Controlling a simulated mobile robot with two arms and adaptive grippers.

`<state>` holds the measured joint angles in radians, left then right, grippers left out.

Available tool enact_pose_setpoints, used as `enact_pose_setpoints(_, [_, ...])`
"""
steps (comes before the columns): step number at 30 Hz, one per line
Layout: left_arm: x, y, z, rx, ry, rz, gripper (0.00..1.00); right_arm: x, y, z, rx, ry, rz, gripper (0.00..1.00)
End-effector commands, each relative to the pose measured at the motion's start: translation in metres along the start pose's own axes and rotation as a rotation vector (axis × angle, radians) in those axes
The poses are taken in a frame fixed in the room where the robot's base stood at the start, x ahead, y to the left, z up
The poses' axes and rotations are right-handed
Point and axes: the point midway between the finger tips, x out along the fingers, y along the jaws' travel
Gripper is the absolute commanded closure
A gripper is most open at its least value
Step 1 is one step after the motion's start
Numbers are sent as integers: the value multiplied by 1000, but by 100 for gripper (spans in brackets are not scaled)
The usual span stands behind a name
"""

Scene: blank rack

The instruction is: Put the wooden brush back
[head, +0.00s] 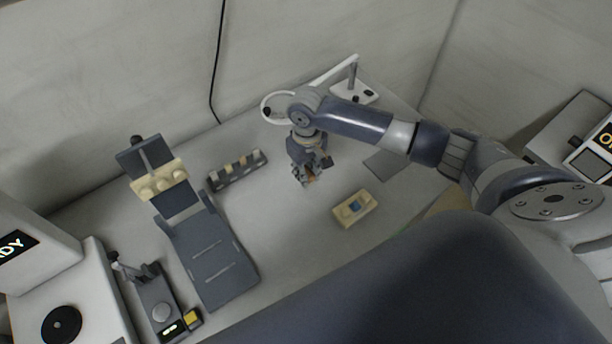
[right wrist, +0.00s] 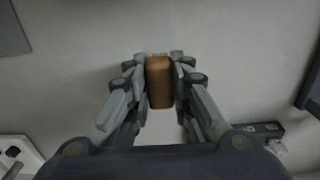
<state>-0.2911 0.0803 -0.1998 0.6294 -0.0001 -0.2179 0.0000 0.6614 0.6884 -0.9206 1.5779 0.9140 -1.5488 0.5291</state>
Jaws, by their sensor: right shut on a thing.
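The wooden brush (right wrist: 160,82) shows in the right wrist view as a brown block between the fingers of my right gripper (right wrist: 160,75). The fingers are shut on it from both sides. In the head view my right gripper (head: 311,176) is over the middle of the table, and only a small brown part of the brush (head: 311,175) shows there. The brush's far side and any bristles are hidden. I cannot tell its exact height above the table. My left gripper is not in view.
A slotted grey rack (head: 237,171) lies left of my right gripper. A beige block with a blue middle (head: 354,208) lies to the right. A dark sloped stand (head: 211,255), a small device (head: 160,305) and a white ring lamp (head: 354,92) stand around.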

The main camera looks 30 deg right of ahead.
Motion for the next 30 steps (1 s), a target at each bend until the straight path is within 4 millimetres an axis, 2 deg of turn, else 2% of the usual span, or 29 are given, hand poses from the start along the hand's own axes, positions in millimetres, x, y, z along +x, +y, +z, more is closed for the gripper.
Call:
enact_pose_setpoints(2, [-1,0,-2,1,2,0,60,0,1,-6,0,1,0,99])
enact_pose_setpoints(10, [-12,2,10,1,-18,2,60,33,1,-6,0,0,-1,99])
enact_pose_setpoints(21, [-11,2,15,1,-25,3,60,39,2,-6,0,0,0,99])
enact_pose_setpoints(22, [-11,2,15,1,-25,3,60,39,2,-6,0,1,0,75])
enact_pose_setpoints(24, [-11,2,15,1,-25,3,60,38,2,-6,0,1,0,59])
enact_pose_setpoints(30, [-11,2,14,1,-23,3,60,38,2,-6,0,1,0,59])
